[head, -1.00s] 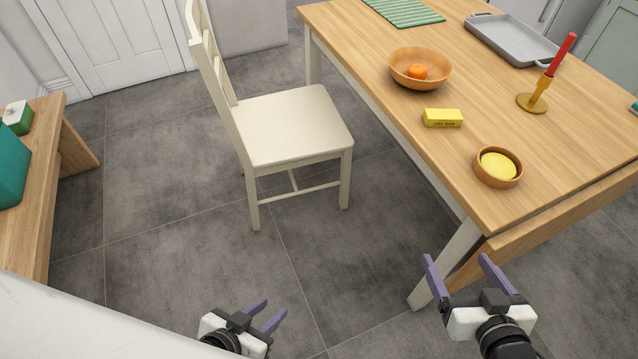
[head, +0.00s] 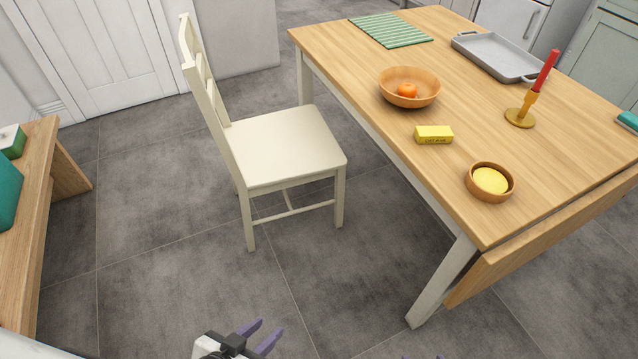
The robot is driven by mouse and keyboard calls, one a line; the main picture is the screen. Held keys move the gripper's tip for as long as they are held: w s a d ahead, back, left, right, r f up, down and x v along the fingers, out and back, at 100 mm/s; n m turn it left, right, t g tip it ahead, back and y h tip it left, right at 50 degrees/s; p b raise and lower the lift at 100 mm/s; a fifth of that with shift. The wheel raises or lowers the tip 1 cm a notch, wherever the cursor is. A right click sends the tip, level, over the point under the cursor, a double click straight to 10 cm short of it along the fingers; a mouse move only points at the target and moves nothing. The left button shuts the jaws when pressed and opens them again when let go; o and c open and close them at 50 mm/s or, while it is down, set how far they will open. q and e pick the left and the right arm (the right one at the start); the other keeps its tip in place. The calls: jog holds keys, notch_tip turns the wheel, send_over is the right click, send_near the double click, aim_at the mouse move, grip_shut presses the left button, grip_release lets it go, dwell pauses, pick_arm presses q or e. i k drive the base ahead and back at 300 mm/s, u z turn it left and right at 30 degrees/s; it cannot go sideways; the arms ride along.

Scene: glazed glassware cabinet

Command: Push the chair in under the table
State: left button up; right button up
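The cream wooden chair (head: 284,146) stands upright on the floor left of the table (head: 455,108). Its slatted back is on the left and its seat faces the table's long left edge. The seat is outside the tabletop, with a strip of floor showing between. My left gripper (head: 262,335) is at the bottom edge, in front of the chair and apart from it, with its two purple fingers spread and nothing between them.
On the table are an orange-holding bowl (head: 425,96), a yellow box (head: 433,134), a small bowl (head: 483,193), a red candle (head: 545,71), a grey tray (head: 493,65) and a green mat (head: 387,37). A wooden bench (head: 42,190) stands left. Floor between bench and chair is clear.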

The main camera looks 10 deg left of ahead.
aim_at(282, 150)
jog(key=u, duration=0.65)
jog(key=i, duration=0.65)
jog(key=u, duration=0.45)
jog(key=i, duration=0.85)
